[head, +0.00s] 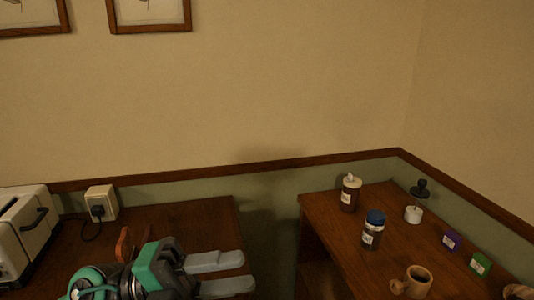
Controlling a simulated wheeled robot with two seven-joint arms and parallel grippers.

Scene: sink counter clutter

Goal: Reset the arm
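My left gripper (228,274) is in the head view at the bottom, left of centre, over the left wooden counter (195,222). Its two pale grey fingers point right and stand apart with a gap between them. Nothing shows between the fingers. My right gripper does not show.
A white toaster (28,240) is at the left, beside a wall socket (101,203) with a plug. A reddish-brown object (125,245) is behind my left arm. The right counter (325,222) holds a brown bottle (350,195), blue-lidded jar (373,232), mug (417,281) and small boxes (480,264).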

